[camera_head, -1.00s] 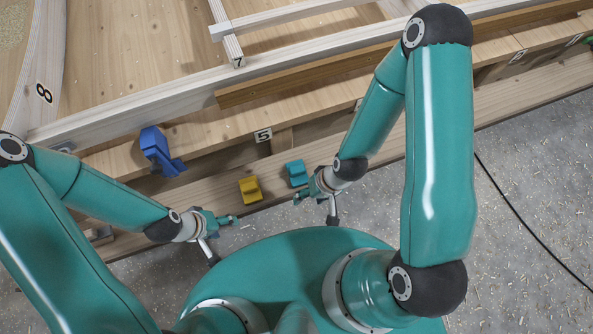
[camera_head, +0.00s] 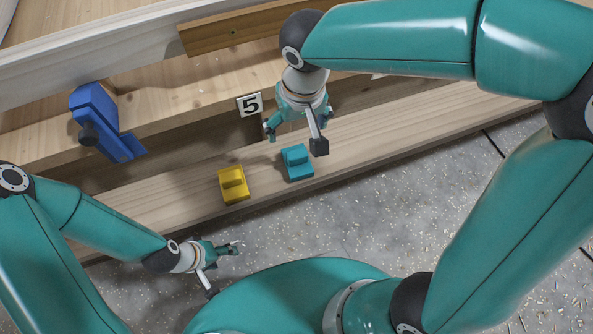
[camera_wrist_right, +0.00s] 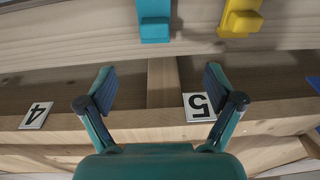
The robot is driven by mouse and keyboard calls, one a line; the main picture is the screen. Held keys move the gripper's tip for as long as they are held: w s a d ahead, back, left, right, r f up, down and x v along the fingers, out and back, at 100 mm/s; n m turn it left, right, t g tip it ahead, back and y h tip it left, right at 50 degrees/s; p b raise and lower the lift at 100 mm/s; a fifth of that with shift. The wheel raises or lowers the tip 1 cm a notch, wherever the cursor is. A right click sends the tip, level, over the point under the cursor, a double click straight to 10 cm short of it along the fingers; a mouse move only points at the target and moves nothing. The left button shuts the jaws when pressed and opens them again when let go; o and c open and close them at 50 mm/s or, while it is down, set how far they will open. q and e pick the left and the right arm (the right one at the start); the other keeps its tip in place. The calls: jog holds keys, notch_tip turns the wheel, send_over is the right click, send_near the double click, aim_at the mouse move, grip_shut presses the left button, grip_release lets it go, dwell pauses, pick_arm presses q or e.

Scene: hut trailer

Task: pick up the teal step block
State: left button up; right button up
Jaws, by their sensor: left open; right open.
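The teal step block (camera_head: 298,162) sits on the low wooden plank, right of the yellow block. It also shows at the top of the right wrist view (camera_wrist_right: 154,20), cut off by the edge. My right gripper (camera_head: 295,137) is open and empty, just behind and above the block in the head view. In the right wrist view its spread fingers (camera_wrist_right: 159,84) have only timber between them, with the block beyond the fingertips. My left gripper (camera_head: 224,268) is open and empty, low over the floor side, in front of the plank.
A yellow step block (camera_head: 234,184) stands close left of the teal one. A larger blue object (camera_head: 97,116) is on the ledge at left. A number 5 tag (camera_head: 249,104) is on the timber behind. The plank (camera_head: 420,126) is clear to the right.

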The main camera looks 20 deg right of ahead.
aim_at(297, 153)
jog(key=f+b, duration=0.1)
jog(key=f, duration=0.2)
jog(key=w+f+b, duration=0.1)
jog(key=f, duration=0.3)
jog(key=f+b, duration=0.2)
jog(key=f, duration=0.2)
jog(key=shift+w+d, duration=0.2)
jog(key=shift+w, duration=0.1)
jog(key=shift+w+d+f+b, duration=0.15)
jog(key=shift+f+b, duration=0.4)
jog(key=shift+f, duration=0.8)
jog(key=shift+w+f+b, duration=0.25)
jog(key=shift+f+b, duration=0.3)
jog(key=shift+f, duration=0.75)
pick_arm(q)
notch_tip(297, 153, down, 7)
pick_arm(e)
jog(key=shift+c, duration=0.2)
jog(key=shift+r, duration=0.1)
jog(key=c, duration=1.4)
pick_arm(q)
notch_tip(297, 153, up, 7)
jog(key=p, duration=0.7)
pick_arm(e)
notch_tip(297, 153, up, 20)
